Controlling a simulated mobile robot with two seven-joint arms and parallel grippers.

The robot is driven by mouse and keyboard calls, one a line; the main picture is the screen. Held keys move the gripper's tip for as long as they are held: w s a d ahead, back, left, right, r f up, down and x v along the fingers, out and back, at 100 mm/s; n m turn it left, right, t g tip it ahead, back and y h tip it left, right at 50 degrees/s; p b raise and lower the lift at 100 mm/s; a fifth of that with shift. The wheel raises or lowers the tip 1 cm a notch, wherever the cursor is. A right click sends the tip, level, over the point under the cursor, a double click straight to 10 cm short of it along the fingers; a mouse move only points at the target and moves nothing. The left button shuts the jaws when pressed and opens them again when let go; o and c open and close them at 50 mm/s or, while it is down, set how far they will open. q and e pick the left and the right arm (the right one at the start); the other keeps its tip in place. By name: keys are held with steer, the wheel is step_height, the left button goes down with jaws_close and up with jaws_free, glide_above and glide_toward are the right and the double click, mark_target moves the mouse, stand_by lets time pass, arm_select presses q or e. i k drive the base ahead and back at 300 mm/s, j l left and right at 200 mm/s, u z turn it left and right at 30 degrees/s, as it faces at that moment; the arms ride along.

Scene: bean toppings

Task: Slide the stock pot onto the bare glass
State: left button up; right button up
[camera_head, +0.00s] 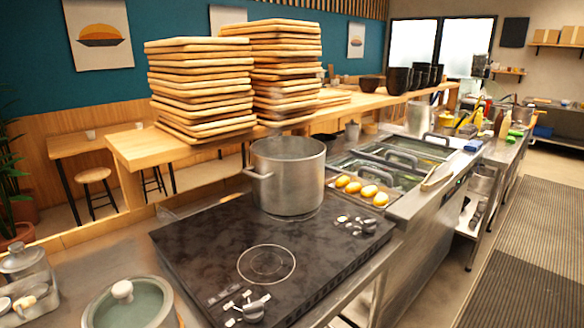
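The stock pot (292,180) is a tall grey metal pot with a loop handle on its left side. It stands upright on the back right part of the black glass cooktop (205,240). A ring marking shows partly under its base. The bare glass in front of it carries a pale double ring (266,264) with nothing on it. The pot's inside is mostly hidden by its near wall. Neither of my grippers is in view.
Knobs (357,226) sit right of the pot, more knobs (246,306) at the cooktop's front. A tray of yellow potatoes (362,190) stands close right of the pot. Board stacks (200,90) rise behind. A lidded glass pot (130,303) stands front left.

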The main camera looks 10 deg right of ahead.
mark_target(287, 173)
steer(key=i+l+u, duration=0.15)
steer(key=l, duration=0.2)
steer(key=i+l+u, duration=0.1)
steer(key=l, duration=0.2)
steer(key=i+l+u, duration=0.15)
steer(key=l, duration=0.2)
steer(key=l+u, duration=0.1)
steer(key=l, duration=0.3)
